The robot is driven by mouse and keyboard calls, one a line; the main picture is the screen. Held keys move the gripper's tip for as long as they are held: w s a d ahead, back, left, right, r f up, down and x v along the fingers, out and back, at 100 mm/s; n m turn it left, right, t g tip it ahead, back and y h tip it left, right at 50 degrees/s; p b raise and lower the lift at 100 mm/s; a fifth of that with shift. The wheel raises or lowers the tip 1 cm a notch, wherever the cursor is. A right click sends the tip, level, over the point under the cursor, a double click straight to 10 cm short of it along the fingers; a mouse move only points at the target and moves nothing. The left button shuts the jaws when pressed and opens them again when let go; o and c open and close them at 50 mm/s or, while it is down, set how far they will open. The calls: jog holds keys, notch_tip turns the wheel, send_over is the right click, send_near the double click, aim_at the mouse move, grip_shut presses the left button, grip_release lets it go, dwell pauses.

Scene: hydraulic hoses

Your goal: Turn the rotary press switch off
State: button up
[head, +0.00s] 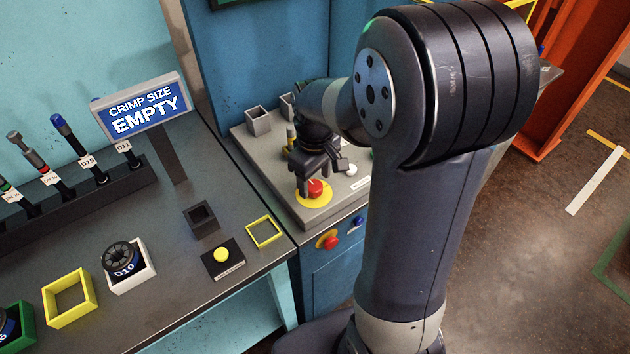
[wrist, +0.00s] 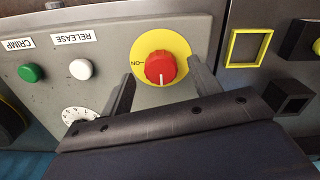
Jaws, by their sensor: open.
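The rotary press switch is a red knob (head: 315,188) on a round yellow plate (head: 302,201), on top of the grey press panel. In the wrist view the knob (wrist: 160,67) shows a white pointer mark toward the bottom of the picture. The ON label (wrist: 137,63) is on the plate to the knob's left. My gripper (head: 319,178) is open just above the switch. In the wrist view its fingers lie on either side of the knob, with gaps visible. I cannot tell whether the fingertips reach down to the knob's height.
A green CRIMP button (wrist: 31,72), a white RELEASE button (wrist: 81,68) and a white dial (wrist: 80,116) share the panel. Another red knob (head: 330,243) is on the cabinet front. The left bench holds a sign (head: 142,108) reading EMPTY and a yellow button (head: 222,255).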

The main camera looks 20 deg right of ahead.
aim_at(315, 186)
notch_tip(315, 186, up, 9)
dwell(0.3)
notch_tip(315, 186, down, 11)
jog(key=shift+r, duration=0.1)
dwell(0.5)
dwell(0.5)
